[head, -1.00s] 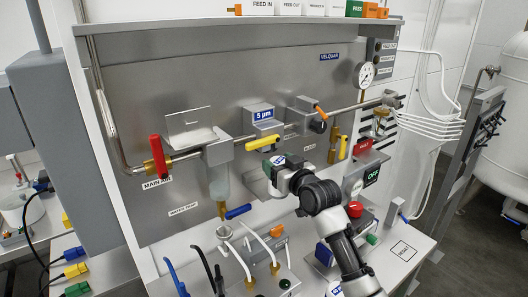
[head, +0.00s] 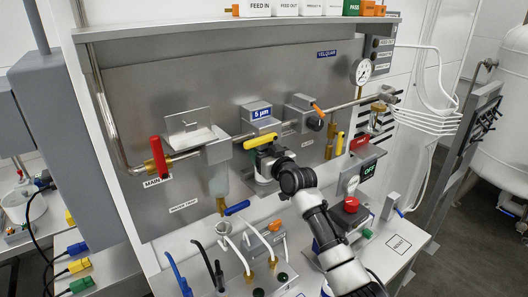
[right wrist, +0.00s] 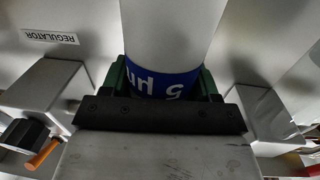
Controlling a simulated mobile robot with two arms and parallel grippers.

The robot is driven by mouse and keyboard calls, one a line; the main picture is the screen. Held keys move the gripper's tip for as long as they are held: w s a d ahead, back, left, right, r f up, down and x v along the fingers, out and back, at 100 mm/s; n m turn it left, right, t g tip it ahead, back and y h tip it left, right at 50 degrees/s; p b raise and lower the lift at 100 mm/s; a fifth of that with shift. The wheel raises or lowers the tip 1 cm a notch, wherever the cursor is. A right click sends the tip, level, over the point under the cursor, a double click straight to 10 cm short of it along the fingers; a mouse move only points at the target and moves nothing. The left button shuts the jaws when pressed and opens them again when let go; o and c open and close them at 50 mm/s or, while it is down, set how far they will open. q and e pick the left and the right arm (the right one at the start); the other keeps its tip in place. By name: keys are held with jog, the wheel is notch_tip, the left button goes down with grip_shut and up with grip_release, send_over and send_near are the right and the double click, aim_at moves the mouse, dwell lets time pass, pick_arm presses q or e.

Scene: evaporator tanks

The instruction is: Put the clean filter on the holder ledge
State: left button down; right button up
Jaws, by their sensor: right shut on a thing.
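My right gripper (head: 265,162) is in front of the panel, just below the yellow lever (head: 258,139) and the grey block with the blue 5 µm label (head: 262,112). In the right wrist view its dark jaws with green pads are shut on the clean filter (right wrist: 165,35), a white cylinder with a blue 5 µm band. In the head view the gripper and wrist mostly hide the filter. A small grey ledge (head: 262,187) shows below the gripper; I cannot tell whether the filter touches it. My left gripper is not in view.
A red lever (head: 157,157) and the clear water trap bowl (head: 219,184) are left of the gripper. A blue lever (head: 237,208) is below. White tubes (head: 240,243) stand on the bench below.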

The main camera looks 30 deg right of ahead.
jog(key=shift+f, duration=0.15)
jog(key=o, duration=1)
jog(key=s+b, duration=0.2)
jog(key=s, duration=1)
jog(key=shift+d+b, duration=0.35)
jog(key=shift+b, duration=0.05)
